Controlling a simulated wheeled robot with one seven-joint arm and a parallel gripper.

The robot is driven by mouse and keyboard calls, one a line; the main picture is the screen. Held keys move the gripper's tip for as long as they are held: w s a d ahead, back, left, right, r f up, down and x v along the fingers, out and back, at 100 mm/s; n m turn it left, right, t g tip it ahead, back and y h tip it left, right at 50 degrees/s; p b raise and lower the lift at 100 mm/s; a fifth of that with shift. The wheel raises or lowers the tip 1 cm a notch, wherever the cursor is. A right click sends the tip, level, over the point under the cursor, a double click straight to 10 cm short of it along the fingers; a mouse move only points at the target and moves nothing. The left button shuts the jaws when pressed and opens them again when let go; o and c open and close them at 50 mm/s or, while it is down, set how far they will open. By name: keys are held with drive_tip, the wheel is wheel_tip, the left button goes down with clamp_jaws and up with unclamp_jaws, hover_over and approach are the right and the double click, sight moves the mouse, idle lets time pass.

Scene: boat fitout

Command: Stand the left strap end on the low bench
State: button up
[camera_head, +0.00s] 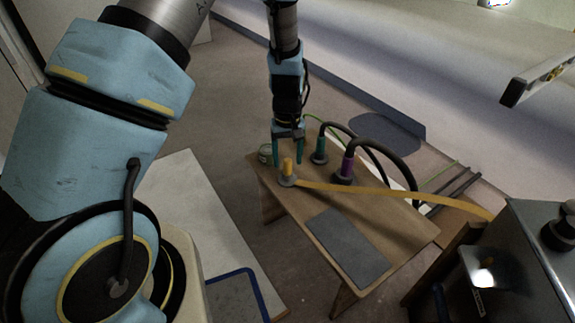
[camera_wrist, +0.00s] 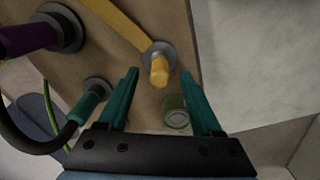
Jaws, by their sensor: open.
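A yellow strap end (camera_head: 287,167) stands upright on a round grey base near the far left corner of the low bench (camera_head: 283,208). A flat yellow strap (camera_head: 390,194) runs from it to the right across the bench. In the wrist view the strap end (camera_wrist: 159,70) lies ahead of my gripper (camera_wrist: 160,75), roughly in line with the gap between the fingers. My gripper, with teal fingers, is open and empty. In the head view my gripper (camera_head: 288,150) hangs just above the strap end; whether a finger touches it I cannot tell.
A teal connector (camera_head: 320,150) and a purple connector (camera_head: 347,168), both with black cables, stand on the bench. A small green tin (camera_head: 265,154) is at the far left corner. A grey mat (camera_head: 347,247) lies at the front. A dark box (camera_head: 515,260) stands right.

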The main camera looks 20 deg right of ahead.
wheel_tip(320, 180, up, 7)
drive_tip(key=shift+r+p, duration=0.1)
drive_tip(key=shift+p, duration=0.55)
drive_tip(key=w+a+r+n, duration=0.1)
drive_tip(key=a+r, duration=0.3)
drive_tip(key=a, duration=0.4)
drive_tip(key=w+a+r, duration=0.1)
drive_tip(key=a+r, duration=0.4)
drive_tip(key=a, duration=0.2)
drive_tip(key=s+a+r, duration=0.2)
drive_tip(key=s+a, duration=0.1)
drive_tip(key=a, duration=0.4)
drive_tip(key=s+a+r+t, duration=0.1)
drive_tip(key=s+a+r, duration=0.2)
drive_tip(key=a, duration=0.5)
drive_tip(key=shift+a+t, duration=0.15)
drive_tip(key=shift+t, duration=0.15)
drive_tip(key=shift+s, duration=0.1)
wheel_tip(320, 180, up, 27)
drive_tip(key=p, duration=2.7)
drive_tip(key=shift+c, duration=0.2)
